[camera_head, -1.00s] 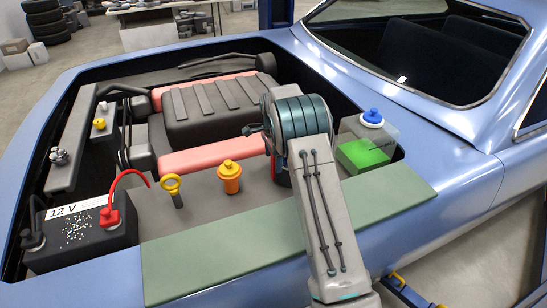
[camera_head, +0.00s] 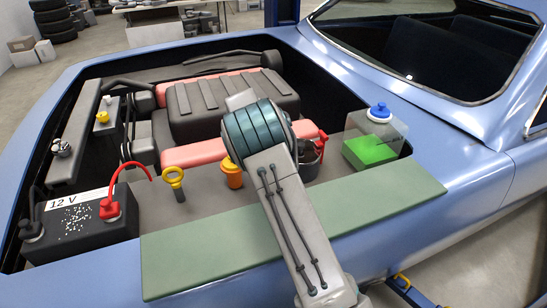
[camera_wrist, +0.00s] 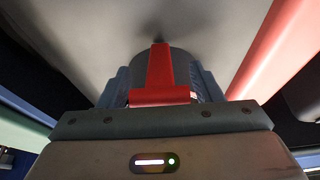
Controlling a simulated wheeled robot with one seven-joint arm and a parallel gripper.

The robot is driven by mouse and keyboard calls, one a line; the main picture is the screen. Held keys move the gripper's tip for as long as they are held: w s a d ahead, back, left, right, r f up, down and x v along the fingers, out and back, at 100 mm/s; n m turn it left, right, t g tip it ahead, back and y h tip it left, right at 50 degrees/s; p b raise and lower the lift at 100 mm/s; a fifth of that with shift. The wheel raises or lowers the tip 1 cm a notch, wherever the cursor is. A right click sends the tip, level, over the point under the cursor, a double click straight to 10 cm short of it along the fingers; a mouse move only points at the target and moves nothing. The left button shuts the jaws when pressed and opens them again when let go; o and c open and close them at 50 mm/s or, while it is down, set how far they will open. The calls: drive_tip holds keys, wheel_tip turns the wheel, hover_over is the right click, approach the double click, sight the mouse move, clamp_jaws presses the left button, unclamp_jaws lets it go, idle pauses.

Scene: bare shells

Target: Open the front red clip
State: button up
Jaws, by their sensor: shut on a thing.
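In the wrist view a red clip (camera_wrist: 160,72) stands between the two blue-grey fingers of my gripper (camera_wrist: 163,82), which is shut on it. A dark rounded body (camera_wrist: 178,56) lies right behind the clip. In the head view my arm hides my gripper and the held clip. A grey round canister (camera_head: 309,165) shows partly at the right of my arm, with a red clip (camera_head: 322,140) on its right side. I cannot tell the held clip's exact angle.
An orange cap (camera_head: 233,176) is partly behind my arm, with a yellow ring dipstick (camera_head: 174,177) to its left. A black battery (camera_head: 80,224) is at the left. A clear tank (camera_head: 379,132) with green fluid is at the right. A green mat (camera_head: 200,252) covers the near edge.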

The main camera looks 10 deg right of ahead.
drive_tip(key=shift+s+a+f+b, duration=0.15)
drive_tip(key=shift+a+b, duration=0.1)
drive_tip(key=shift+a, duration=0.15)
drive_tip(key=shift+a+f+b, duration=0.15)
drive_tip(key=shift+a+b, duration=0.05)
drive_tip(key=shift+a, duration=0.2)
drive_tip(key=o, duration=1.3)
drive_tip(key=shift+a, duration=0.15)
drive_tip(key=v, duration=1.3)
drive_tip(key=shift+r, duration=0.4)
